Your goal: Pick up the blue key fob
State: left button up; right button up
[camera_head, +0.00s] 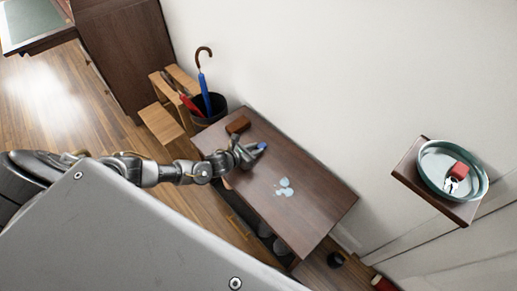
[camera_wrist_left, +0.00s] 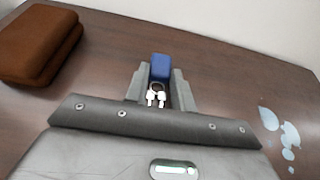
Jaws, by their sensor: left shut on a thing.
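The blue key fob (camera_wrist_left: 160,67) is between the fingertips of my left gripper (camera_wrist_left: 159,82) in the left wrist view. White keys (camera_wrist_left: 156,98) on a ring hang back from it between the fingers. In the head view the fob (camera_head: 262,146) shows as a small blue spot at the tip of my left gripper (camera_head: 256,150). The left gripper is shut on the fob, over the dark wooden table (camera_head: 319,198). I cannot tell whether the fob touches the table top. My right gripper is not in view.
A brown wallet (camera_wrist_left: 37,45) lies on the table left of my gripper; pale blue patches (camera_head: 285,187) lie to the right. Behind are an umbrella bin (camera_head: 208,112) and a wooden step stool (camera_head: 163,121). A wall shelf (camera_head: 408,172) holds a round tray with a red-tagged key.

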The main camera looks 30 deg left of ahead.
pick_arm(q)
jog(key=shift+r, duration=0.1)
